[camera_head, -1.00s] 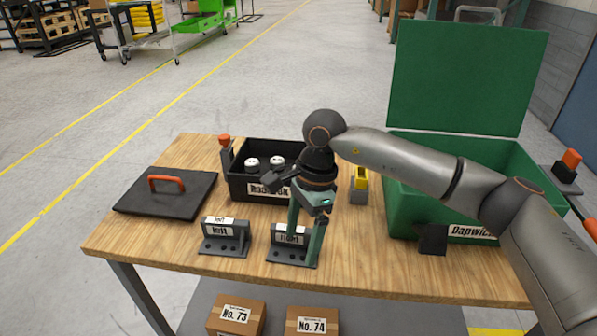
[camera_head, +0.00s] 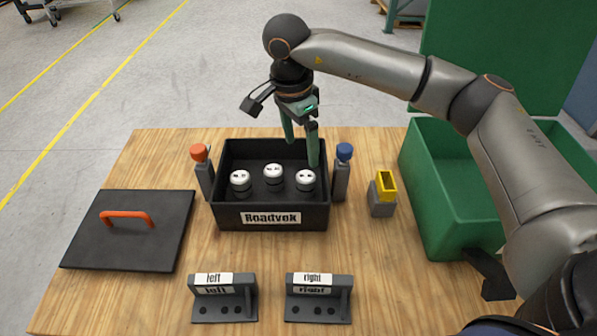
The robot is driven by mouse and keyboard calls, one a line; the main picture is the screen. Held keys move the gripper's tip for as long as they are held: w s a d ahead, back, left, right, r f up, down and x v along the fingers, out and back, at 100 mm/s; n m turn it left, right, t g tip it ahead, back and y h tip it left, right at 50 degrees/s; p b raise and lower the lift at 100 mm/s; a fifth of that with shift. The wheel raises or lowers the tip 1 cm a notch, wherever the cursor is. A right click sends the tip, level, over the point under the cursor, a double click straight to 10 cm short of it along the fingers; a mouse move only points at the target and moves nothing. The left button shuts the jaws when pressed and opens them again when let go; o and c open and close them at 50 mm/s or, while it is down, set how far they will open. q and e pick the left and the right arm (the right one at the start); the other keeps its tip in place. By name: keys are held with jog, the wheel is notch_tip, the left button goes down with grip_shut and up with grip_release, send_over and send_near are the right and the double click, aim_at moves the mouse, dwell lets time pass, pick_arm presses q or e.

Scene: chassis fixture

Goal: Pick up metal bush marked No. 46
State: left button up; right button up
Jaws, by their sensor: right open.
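Three metal bushes stand in the black box labelled Roadvok (camera_head: 270,217): a left one (camera_head: 240,181), a middle one (camera_head: 274,175) and a right one (camera_head: 305,181). Each has a pale top with dark marks too small to read, so I cannot tell which is No. 46. My right gripper (camera_head: 302,153) is open and empty, pointing down over the back right part of the box, behind and above the right bush. It appears apart from the bushes. My left gripper is not in view.
A black lid with an orange handle (camera_head: 127,215) lies at left. Fixtures labelled left (camera_head: 223,299) and right (camera_head: 318,299) stand in front. An orange-topped post (camera_head: 201,170) and a blue-topped post (camera_head: 343,172) flank the box. A yellow-grey block (camera_head: 382,193) and green bin (camera_head: 440,190) are at right.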

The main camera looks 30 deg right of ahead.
aim_at(305, 176)
jog(key=f, duration=0.5)
jog(key=shift+s+d+f+p, duration=0.2)
jog(key=shift+d+f+p, duration=0.05)
jog(key=shift+d+p, duration=0.15)
jog(key=shift+w+d+f+p, duration=0.1)
jog(key=shift+f+p, duration=0.1)
jog(key=shift+f, duration=0.75)
jog(key=shift+s+d+f+p, duration=0.1)
jog(key=shift+f+p, duration=0.1)
jog(key=shift+f, duration=0.8)
jog(key=shift+w+d+f+p, duration=0.1)
jog(key=shift+f+p, duration=0.1)
jog(key=shift+f, duration=0.75)
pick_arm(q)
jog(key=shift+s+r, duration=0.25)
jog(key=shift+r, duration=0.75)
pick_arm(e)
jog(key=shift+r, duration=0.1)
grip_shut()
